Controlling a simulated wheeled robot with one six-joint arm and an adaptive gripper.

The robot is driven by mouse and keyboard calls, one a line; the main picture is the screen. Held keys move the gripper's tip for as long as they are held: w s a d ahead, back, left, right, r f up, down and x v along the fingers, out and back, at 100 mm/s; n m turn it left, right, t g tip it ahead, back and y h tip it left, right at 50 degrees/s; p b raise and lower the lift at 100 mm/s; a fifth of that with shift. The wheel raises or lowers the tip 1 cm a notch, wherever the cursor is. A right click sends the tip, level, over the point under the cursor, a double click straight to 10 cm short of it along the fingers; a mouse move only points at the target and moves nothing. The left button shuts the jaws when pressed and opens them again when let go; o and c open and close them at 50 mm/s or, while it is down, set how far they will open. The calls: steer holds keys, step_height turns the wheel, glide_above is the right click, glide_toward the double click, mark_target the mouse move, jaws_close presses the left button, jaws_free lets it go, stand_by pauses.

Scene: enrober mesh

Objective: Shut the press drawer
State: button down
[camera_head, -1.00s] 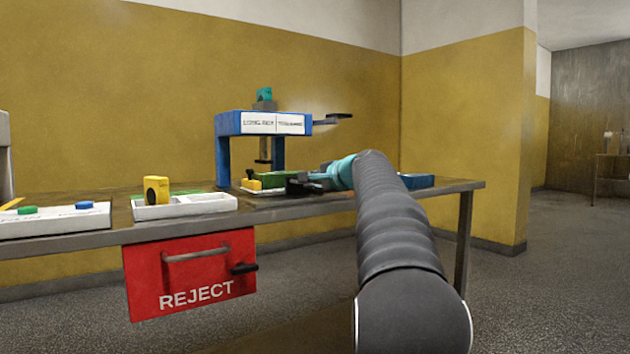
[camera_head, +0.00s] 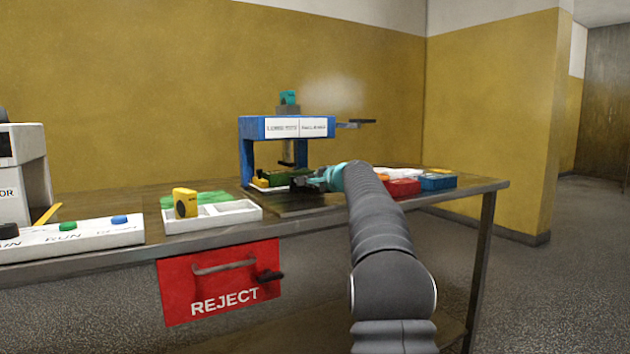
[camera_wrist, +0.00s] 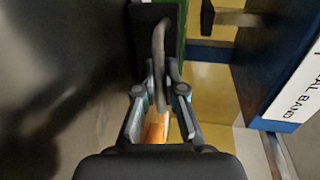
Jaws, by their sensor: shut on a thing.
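The press (camera_head: 285,128) is a blue frame with a white label plate, standing on the table, with a teal block on top. Its drawer (camera_head: 287,179) shows as a low green body with a dark front, under and in front of the frame; how far out it stands is hard to tell. My gripper (camera_head: 318,181) is at the drawer's front. In the wrist view, my gripper (camera_wrist: 160,100) is shut on the curved dark drawer handle (camera_wrist: 158,50), which stands out from a black front panel. Green drawer side shows beyond it. The fingertips' contact is partly hidden.
A white tray (camera_head: 228,217) with a yellow block (camera_head: 186,203) lies left of the press. A button panel (camera_head: 75,238) is further left. A red REJECT drawer (camera_head: 219,283) hangs below the table. Red (camera_head: 402,188) and blue (camera_head: 437,181) boxes lie right, beyond my arm.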

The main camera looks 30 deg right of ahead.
steer(key=c, duration=1.3)
jaws_free()
steer(key=shift+w, duration=0.15)
steer(key=shift+o, duration=0.2)
steer(key=v, duration=1.2)
